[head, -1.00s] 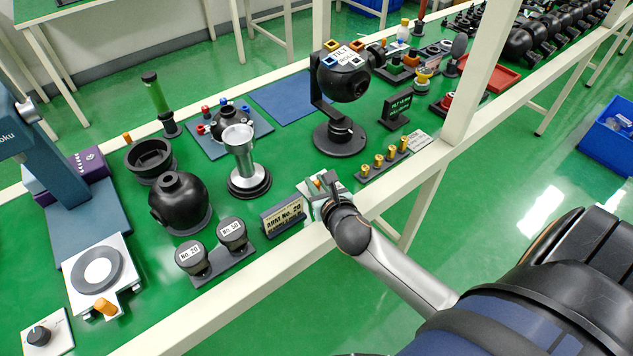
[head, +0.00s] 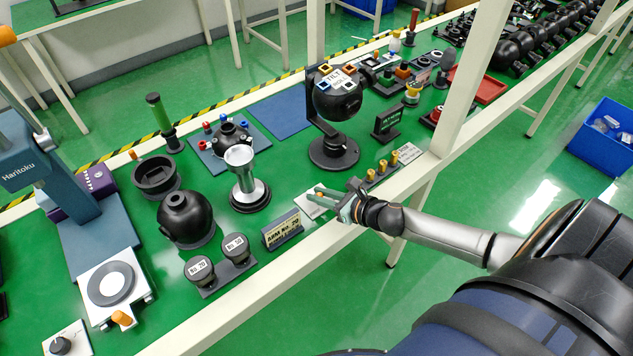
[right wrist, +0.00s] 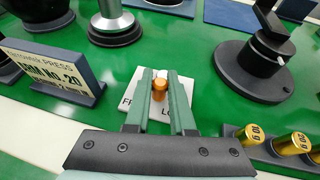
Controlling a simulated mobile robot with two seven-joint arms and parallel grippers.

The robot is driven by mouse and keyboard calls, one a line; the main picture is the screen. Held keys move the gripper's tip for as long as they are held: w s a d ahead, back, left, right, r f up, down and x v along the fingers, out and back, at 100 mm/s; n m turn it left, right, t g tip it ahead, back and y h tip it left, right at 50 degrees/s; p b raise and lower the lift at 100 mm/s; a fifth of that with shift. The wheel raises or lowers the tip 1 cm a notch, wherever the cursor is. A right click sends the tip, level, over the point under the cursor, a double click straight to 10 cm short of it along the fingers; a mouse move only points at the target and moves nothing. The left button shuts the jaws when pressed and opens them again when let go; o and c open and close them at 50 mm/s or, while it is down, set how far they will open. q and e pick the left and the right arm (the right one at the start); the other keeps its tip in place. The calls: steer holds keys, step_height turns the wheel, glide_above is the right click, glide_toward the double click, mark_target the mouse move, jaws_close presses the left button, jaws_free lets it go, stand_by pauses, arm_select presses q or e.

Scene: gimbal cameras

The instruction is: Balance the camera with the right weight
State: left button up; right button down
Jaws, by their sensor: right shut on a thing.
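The camera (head: 336,98) is a black ball with coloured square ports and a white "TILT" label, carried on a black bracket and round base. Brass weights (head: 383,167) stand in a dark rack at the table's front edge; two also show numbered tops in the right wrist view (right wrist: 249,134). My right gripper (head: 322,194) is left of that rack, its green fingers shut on an orange knob (right wrist: 160,87). The knob stands over a white plate (head: 309,205) whose lettering is partly hidden by the fingers. My left gripper is not in view.
A sign reading "ARM No. 20" (head: 282,231) and a silver pedestal (head: 241,172) stand left of my gripper. Two capped black weights (head: 235,248) sit farther left. A dark display (head: 388,122) stands right of the camera. A white table post (head: 474,75) rises at right.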

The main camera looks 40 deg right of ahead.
steer(key=shift+d+n+y, duration=0.35)
steer(key=shift+n+y, duration=0.25)
steer(key=shift+w+d+f+n+g+y+b, duration=0.1)
steer(key=shift+n+g+y+b, duration=0.2)
steer(key=shift+n+y, duration=0.1)
steer(key=shift+w+d+f+n+g+y+b, duration=0.1)
steer(key=shift+n+g+y+b, duration=0.1)
steer(key=shift+n+y+b, duration=0.15)
steer(key=shift+d+n+g+y+b, duration=0.3)
steer(key=shift+n+g+y+b, duration=0.5)
steer(key=shift+n+y+b, duration=0.4)
steer(key=shift+w+r+n+g+y+b, duration=0.1)
steer(key=shift+r+n+g+y+b, duration=0.05)
steer(key=shift+n+g+y+b, duration=0.3)
steer(key=c, duration=0.8)
jaws_free()
steer(key=shift+o, duration=0.2)
steer(key=shift+d+r, duration=0.1)
